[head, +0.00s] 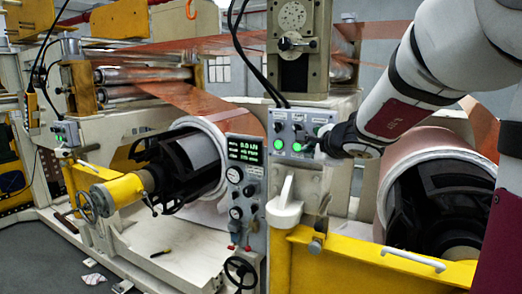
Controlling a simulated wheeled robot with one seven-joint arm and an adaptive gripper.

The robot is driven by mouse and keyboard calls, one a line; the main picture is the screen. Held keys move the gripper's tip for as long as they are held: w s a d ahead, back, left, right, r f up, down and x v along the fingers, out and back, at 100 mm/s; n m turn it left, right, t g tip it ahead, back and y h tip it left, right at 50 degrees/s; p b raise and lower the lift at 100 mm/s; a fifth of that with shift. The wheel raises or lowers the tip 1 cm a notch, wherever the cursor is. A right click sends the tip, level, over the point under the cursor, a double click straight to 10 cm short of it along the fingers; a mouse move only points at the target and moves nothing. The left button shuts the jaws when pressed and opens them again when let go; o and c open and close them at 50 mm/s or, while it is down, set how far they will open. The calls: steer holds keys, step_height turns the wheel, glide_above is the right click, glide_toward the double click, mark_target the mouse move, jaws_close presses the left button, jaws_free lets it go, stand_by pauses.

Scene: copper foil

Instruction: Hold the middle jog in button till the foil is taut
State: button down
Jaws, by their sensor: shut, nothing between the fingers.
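A grey button panel (288,126) is fixed to the machine's middle post, with several small knobs and green-lit buttons. Two green buttons show clearly, the left one (279,144) and one to its right (297,147). My gripper (320,146) is shut and empty at the panel's lower right edge. It hides part of the panel there, and I cannot tell whether it touches a button. The copper foil (192,99) runs from the rollers down to the left roll; its tension is hard to judge.
A display (245,149) with green readings, its top line seemingly 0.0 kN, stands left of the panel above gauges. A white handle (285,205) juts out below the panel. A yellow beam (370,262) crosses the lower right. Black cables (250,60) hang above.

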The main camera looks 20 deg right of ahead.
steer(key=shift+w+d, duration=0.1)
steer(key=shift+d, duration=0.05)
stand_by(0.4)
steer(key=shift+w+d, duration=0.15)
steer(key=shift+d, duration=0.05)
steer(key=shift+w+d, duration=0.25)
steer(key=shift+d, duration=0.15)
stand_by(2.3)
steer(key=shift+s+a+b, duration=0.4)
steer(key=shift+s+a, duration=0.1)
steer(key=shift+a, duration=0.2)
steer(key=shift+s+a, duration=0.1)
steer(key=shift+a, duration=0.05)
steer(key=shift+s+a+b, duration=0.2)
steer(key=shift+s+a, duration=0.55)
steer(key=shift+a, duration=0.2)
steer(key=shift+s+a+b, duration=0.15)
steer(key=shift+s+a, duration=0.55)
steer(key=shift+a, duration=0.2)
